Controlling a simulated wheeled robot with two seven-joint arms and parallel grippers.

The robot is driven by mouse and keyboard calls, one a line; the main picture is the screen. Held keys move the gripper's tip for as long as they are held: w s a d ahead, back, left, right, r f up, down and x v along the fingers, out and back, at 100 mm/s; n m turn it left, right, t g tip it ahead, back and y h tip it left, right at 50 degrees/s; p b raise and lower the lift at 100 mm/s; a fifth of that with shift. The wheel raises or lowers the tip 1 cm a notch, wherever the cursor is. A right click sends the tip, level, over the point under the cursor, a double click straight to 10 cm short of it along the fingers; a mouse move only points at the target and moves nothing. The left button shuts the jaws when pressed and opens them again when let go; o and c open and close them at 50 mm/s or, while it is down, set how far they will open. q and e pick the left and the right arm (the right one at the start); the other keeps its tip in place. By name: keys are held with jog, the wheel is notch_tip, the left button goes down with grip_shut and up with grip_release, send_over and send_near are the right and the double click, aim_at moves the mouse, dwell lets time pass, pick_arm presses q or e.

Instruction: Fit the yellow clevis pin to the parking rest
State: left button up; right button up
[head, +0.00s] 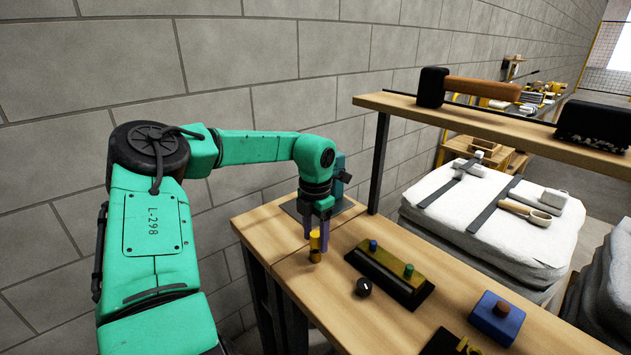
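The yellow clevis pin (315,250) stands upright near the left end of the wooden bench, in the head view. My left gripper (316,232) points down over it. Its two purple-grey fingers flank the pin's upper part with no clear gap, and it looks shut on the pin. I cannot tell whether the pin's lower end touches the bench. A dark, yellow-topped block (372,264) with a blue peg (373,246) and a green peg (408,270) lies to the right. I cannot tell for certain whether this is the parking rest. My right gripper is not in view.
A black knob (363,287) and a blue block (496,318) with a brown top lie on the bench (450,300). A grey plate with a teal fixture (340,172) sits behind my gripper. A raised shelf (480,122) with its post (379,165) stands at the back right.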

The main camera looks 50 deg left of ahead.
pick_arm(q)
jog(key=shift+r, duration=0.1)
notch_tip(320, 180, up, 14)
jog(key=shift+r, duration=0.2)
dwell(0.8)
